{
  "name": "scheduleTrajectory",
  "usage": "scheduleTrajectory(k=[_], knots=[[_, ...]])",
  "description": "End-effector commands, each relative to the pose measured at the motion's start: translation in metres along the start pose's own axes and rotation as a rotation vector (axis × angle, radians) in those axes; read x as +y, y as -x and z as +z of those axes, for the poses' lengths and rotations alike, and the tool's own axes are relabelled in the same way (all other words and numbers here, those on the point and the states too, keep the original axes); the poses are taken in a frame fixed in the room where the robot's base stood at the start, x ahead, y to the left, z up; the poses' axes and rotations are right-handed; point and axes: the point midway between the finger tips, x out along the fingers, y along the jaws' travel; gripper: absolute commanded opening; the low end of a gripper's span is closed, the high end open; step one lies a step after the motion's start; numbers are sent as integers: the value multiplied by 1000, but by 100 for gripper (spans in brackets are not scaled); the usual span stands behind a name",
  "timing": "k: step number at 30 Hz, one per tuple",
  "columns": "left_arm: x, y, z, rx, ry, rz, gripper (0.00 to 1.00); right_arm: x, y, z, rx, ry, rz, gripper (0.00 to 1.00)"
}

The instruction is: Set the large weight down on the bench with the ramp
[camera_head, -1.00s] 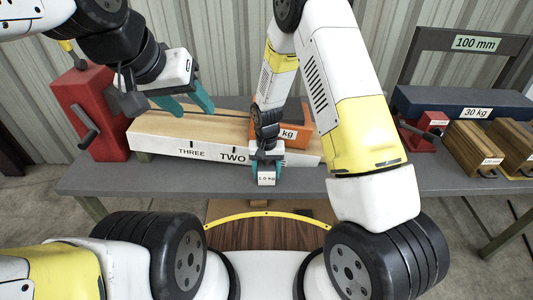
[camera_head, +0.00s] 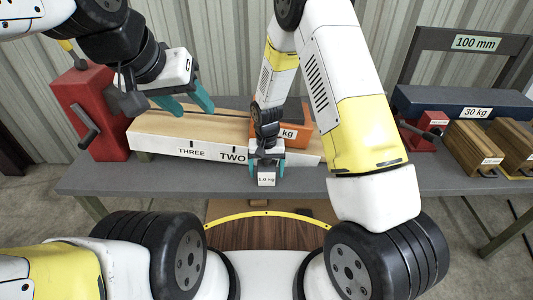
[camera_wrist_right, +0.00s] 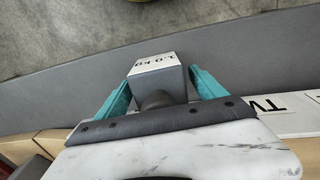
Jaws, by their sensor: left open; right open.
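The large weight (camera_head: 266,180) is a small grey block with a white "1.0 kg" label, at the front of the grey bench (camera_head: 335,183). It also shows in the right wrist view (camera_wrist_right: 158,80). My right gripper (camera_head: 267,172) is open, with one teal finger on each side of the weight and narrow gaps visible. The weight appears upright on the bench; its underside is hidden. The wooden ramp (camera_head: 165,125), with a white front strip reading "THREE" and "TWO", lies just behind. My left gripper (camera_head: 190,105) is open and empty above the ramp's left part.
A red crank device (camera_head: 92,110) stands at the left end. An orange block (camera_head: 293,138) marked in kg sits behind my right gripper. A blue 30 kg block (camera_head: 465,103), a red vise (camera_head: 425,132) and wooden blocks (camera_head: 470,148) stand at the right. The bench's front edge is close to the weight.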

Motion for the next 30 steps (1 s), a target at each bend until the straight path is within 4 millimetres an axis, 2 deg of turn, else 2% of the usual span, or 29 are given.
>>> scheduleTrajectory(k=[12, 20, 22, 26, 30], knots=[[0, 0, 0, 0, 0, 0, 49, 0, 86, -1, 4, 1, -2, 80], [0, 0, 0, 0, 0, 0, 49, 1, 115, 0, 5, -1, -4, 80], [0, 0, 0, 0, 0, 0, 49, 5, 128, 0, 17, -3, -16, 80], [0, 0, 0, 0, 0, 0, 49, 23, 175, 7, 65, -8, -57, 80], [0, 0, 0, 0, 0, 0, 49, 52, 240, 27, 145, -8, -113, 80]])
